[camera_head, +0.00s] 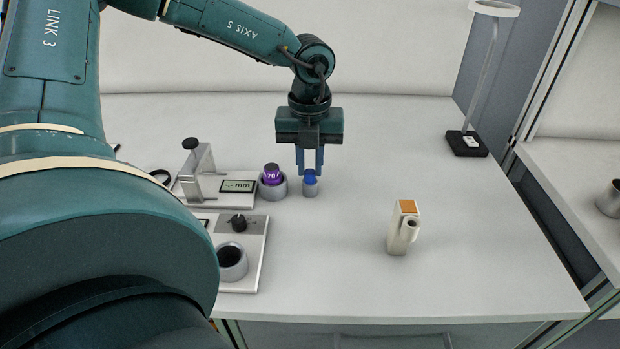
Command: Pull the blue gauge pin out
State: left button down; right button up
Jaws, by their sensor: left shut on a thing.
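The blue gauge pin (310,178) stands upright in a small grey cylindrical holder (311,189) on the white table. My left gripper (310,171) points straight down over it, with its two blue fingers shut on the top of the pin. The pin's lower part is hidden inside the holder. My right gripper is not in view.
A purple pin marked 70 (271,174) stands in a wider grey holder (273,189) just left. A measuring device with a mm display (237,186) and a panel with a black knob (258,266) lie further left. A beige handheld device (402,230) stands right. A lamp (467,143) is at the back right.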

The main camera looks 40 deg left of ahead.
aim_at(310, 171)
pick_arm(q)
jog(key=shift+r, duration=0.1)
jog(key=shift+r+p, duration=0.6)
jog(key=shift+r, duration=1.3)
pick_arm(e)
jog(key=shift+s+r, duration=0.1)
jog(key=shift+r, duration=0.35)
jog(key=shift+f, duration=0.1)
pick_arm(q)
jog(key=shift+r, duration=1.4)
jog(key=shift+r+p, duration=0.1)
jog(key=shift+p, duration=0.2)
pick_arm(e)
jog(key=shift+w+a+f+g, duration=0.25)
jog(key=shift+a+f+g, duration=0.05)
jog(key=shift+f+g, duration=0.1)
pick_arm(q)
jog(key=shift+r, duration=0.1)
